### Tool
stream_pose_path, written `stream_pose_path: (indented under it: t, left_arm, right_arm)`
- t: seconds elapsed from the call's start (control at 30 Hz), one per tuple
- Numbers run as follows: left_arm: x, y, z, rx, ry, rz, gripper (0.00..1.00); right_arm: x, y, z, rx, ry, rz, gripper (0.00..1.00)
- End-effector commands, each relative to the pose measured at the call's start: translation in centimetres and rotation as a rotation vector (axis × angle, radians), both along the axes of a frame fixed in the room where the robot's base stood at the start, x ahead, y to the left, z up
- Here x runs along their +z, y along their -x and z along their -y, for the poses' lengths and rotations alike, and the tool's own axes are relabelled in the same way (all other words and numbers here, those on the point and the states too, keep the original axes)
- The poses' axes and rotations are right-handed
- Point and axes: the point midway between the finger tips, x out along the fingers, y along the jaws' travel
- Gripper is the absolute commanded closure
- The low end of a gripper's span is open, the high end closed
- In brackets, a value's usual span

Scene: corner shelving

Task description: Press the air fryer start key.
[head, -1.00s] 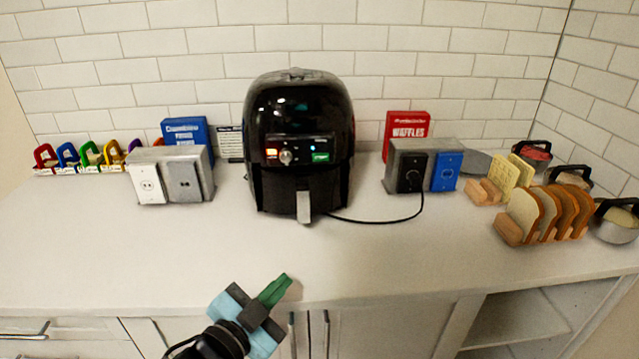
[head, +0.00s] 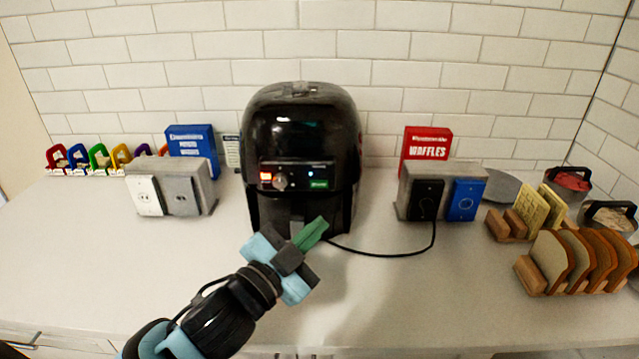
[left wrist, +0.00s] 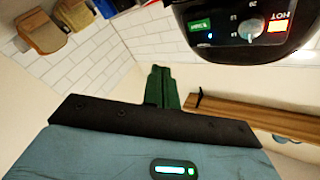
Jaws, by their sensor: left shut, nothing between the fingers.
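The black air fryer (head: 303,135) stands on the counter against the tiled wall. Its front panel has a lit orange display (head: 266,177), a knob (head: 281,182), a small blue light and a green key (head: 319,184). In the left wrist view the green key (left wrist: 199,26) shows at the upper right, with the knob (left wrist: 250,28) and HOT display beside it. My left gripper (head: 318,226) has green fingers, shut and empty, in front of the fryer's drawer and below the green key, apart from it in the left wrist view (left wrist: 161,75). My right gripper is not in view.
A grey outlet box (head: 208,165) stands left of the fryer, another (head: 404,188) right of it with the black cord (head: 395,255) plugged in. Bread slices (head: 553,262) stand in a wooden rack at right. The counter front is clear.

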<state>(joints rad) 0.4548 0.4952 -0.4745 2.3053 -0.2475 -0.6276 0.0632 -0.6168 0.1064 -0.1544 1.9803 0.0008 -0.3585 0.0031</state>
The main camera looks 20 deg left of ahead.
Motion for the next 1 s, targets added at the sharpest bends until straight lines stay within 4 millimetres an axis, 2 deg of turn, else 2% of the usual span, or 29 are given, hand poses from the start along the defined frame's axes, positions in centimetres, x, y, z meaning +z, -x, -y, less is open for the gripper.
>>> stream_pose_path:
  t: [0.17, 0.57, 0.7, 1.0]
  left_arm:
    - [-0.1, -1.0, -0.3, 0.000, -0.001, 0.000, 1.00]
    - [-0.2, -5.8, -1.8, 0.002, -0.003, 0.000, 1.00]
    - [0.1, -7.1, -2.1, 0.001, -0.002, 0.001, 1.00]
    - [0.1, -8.4, -2.5, -0.001, 0.000, 0.001, 1.00]
  right_arm:
    - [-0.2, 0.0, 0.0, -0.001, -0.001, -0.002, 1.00]
    - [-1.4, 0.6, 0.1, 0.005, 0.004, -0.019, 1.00]
    - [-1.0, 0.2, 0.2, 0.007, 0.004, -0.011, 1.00]
    - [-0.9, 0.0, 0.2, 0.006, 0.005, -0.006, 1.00]
